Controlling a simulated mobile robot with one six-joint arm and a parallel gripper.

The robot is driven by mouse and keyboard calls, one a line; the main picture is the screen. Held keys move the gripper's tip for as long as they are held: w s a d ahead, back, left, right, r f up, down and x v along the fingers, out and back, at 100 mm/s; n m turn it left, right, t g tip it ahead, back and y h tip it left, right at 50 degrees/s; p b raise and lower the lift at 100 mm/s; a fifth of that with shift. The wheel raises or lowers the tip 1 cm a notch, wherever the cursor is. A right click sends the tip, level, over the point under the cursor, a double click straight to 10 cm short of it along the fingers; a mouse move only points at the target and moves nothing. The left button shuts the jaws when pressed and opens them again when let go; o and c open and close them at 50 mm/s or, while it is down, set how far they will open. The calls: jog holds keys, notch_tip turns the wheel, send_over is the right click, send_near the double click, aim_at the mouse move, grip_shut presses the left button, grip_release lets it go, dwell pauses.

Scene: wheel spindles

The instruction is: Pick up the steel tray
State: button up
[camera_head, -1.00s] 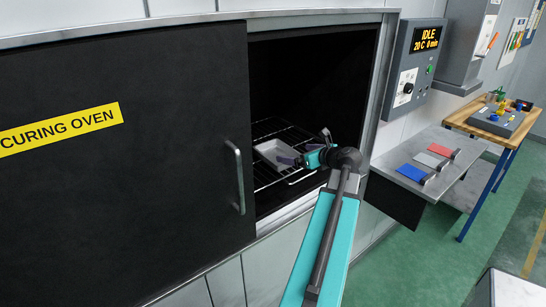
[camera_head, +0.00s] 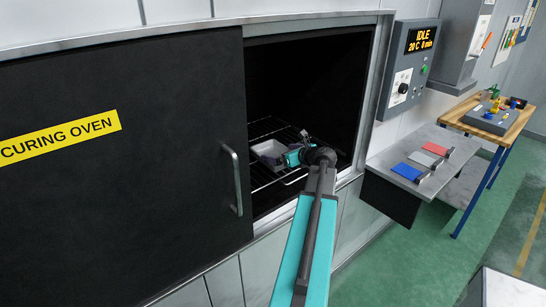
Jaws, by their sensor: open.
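The steel tray (camera_head: 262,148) is a small pale grey, shallow tray on the wire rack inside the curing oven. My gripper (camera_head: 275,160) reaches into the oven and is open, with its dark fingers over the tray's near right part. The fingers and wrist hide part of the tray. I cannot tell whether the fingers touch it.
The oven's dark sliding door (camera_head: 110,190) covers the left of the opening; its handle (camera_head: 233,178) stands near the gap. The wire rack (camera_head: 262,128) is otherwise bare where visible. A control box (camera_head: 410,65) and a shelf with coloured plates (camera_head: 425,160) are at right.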

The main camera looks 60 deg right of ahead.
aim_at(274, 152)
jog(key=shift+w, duration=0.2)
jog(key=shift+p+x, duration=1.05)
jog(key=shift+x, duration=0.75)
jog(key=shift+w+d+f, duration=0.35)
jog(key=shift+w+f, duration=0.15)
jog(key=shift+w, duration=0.1)
jog(key=shift+c, duration=0.4)
jog(key=c, duration=0.7)
